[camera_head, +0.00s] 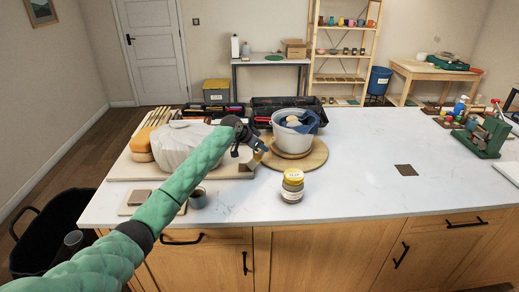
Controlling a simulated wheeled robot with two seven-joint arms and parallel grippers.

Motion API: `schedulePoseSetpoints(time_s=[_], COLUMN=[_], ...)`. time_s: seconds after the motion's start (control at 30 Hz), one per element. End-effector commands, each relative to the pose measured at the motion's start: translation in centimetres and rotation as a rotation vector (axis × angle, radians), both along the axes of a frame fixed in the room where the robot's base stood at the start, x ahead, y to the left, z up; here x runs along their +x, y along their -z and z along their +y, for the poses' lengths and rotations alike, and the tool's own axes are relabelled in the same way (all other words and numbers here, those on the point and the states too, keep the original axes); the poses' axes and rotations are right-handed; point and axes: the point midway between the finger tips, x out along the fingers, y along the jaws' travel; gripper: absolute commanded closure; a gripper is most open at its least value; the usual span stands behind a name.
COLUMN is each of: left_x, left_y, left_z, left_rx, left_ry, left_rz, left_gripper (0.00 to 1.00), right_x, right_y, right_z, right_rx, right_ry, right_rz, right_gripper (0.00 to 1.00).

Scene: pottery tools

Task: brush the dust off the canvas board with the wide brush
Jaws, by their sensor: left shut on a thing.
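My left gripper (256,149) is over the counter, between a pale board and a round wooden board. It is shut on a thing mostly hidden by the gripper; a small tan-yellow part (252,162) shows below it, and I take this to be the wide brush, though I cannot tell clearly. The pale board (122,171), likely the canvas board, lies at the left of the counter under a wrapped whitish lump (180,146) and tan sponge-like pieces (139,146). Dust on it is too small to make out. My right gripper is not in view.
A whitish bucket (291,141) with a blue cloth stands on the round board (313,158). Black trays (265,107) lie behind. The right-centre counter (360,150) is mostly clear.

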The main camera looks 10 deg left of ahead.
Motion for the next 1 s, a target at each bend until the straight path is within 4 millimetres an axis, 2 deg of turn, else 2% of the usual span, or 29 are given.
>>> schedulePoseSetpoints(time_s=[0.6,1.0], left_x=[1.6,2.0], left_y=[0.2,0.0], left_z=[-1.6,-2.1], left_rx=[0.000,-0.001], left_ry=[0.000,0.001], left_rz=[0.000,0.000], left_gripper=[1.00,1.00], right_x=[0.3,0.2], right_y=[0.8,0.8], right_z=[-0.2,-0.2], right_rx=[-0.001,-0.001], right_ry=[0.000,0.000], right_rz=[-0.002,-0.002], right_gripper=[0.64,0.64])
